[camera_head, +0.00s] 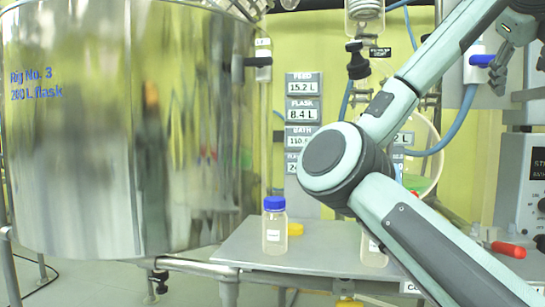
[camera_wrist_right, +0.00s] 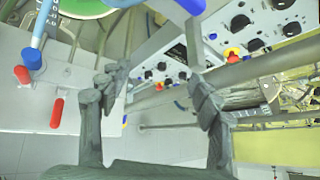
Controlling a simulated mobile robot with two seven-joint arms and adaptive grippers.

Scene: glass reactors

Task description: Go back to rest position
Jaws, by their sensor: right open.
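My right arm crosses the right half of the head view, its elbow bent in front of the work surface. My right gripper (camera_head: 518,68) is at the upper right, close to a blue-handled valve (camera_head: 481,60) in the picture. In the right wrist view the two dark fingers of my right gripper (camera_wrist_right: 155,93) stand wide apart with nothing held between them. Behind them are instrument panels and metal rails. I cannot tell how far the fingers are from these. My left gripper is not in view.
A large steel vessel (camera_head: 125,130) fills the left. A blue-capped bottle (camera_head: 274,238) stands on the grey table (camera_head: 240,245); another bottle (camera_head: 372,252) is partly hidden by my arm. A round glass flask (camera_head: 425,155) and a red handle (camera_head: 508,249) are at right.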

